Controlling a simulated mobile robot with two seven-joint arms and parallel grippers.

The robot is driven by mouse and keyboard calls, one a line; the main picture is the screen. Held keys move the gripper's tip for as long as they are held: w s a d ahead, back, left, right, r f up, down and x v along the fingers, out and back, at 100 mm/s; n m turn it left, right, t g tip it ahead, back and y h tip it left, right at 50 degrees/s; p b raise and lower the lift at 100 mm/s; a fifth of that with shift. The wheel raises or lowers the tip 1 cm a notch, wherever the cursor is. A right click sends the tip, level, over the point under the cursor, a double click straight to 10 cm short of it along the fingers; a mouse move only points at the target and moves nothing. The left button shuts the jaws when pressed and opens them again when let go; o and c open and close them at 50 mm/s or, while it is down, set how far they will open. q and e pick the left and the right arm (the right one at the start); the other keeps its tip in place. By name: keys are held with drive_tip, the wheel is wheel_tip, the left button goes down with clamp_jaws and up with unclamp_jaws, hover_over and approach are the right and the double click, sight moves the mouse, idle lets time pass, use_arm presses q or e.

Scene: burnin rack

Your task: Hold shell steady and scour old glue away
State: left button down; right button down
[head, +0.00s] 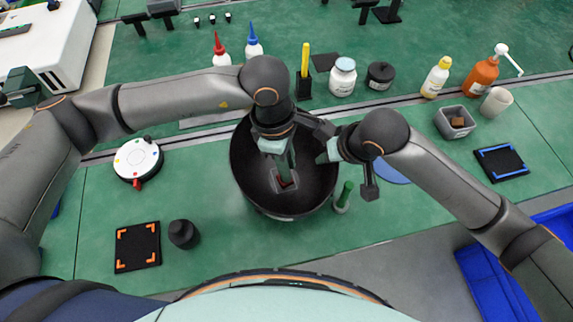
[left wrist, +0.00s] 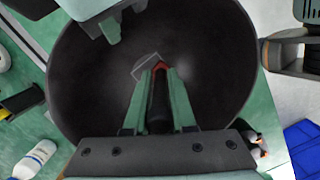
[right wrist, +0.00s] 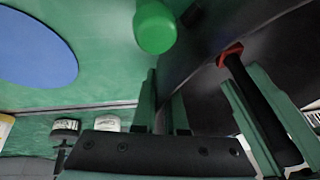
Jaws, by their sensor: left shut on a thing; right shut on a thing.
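The shell is a large black bowl (head: 250,185) in the middle of the bench, open side up. My left gripper (head: 286,172) reaches down inside it, shut on a dark-handled scraper with a red part near its tip, clearest in the left wrist view (left wrist: 159,66). The scraper's tip is by a pale square outline (left wrist: 143,67) on the shell's inner floor, perhaps the old glue; contact is unclear. My right gripper (head: 325,155) is shut on the shell's right rim. In the right wrist view the shell's dark wall (right wrist: 205,70) runs beside its fingers (right wrist: 163,95).
A green-capped upright item (head: 344,192) stands close to the shell's right side. A white turntable (head: 138,159), a black cylinder (head: 184,234) and an orange-cornered mat (head: 137,246) lie left. Bottles and jars (head: 342,77) line the back. A grey bin (head: 454,123) is right.

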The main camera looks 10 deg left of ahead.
use_arm(q)
drive_tip(key=shift+r, duration=2.55)
use_arm(e)
drive_tip(key=shift+s+f, duration=0.1)
drive_tip(key=shift+f, duration=0.1)
drive_tip(key=c, duration=0.9)
unclamp_jaws()
drive_tip(key=shift+r, duration=0.1)
drive_tip(key=shift+r, duration=0.1)
drive_tip(key=v, duration=1.2)
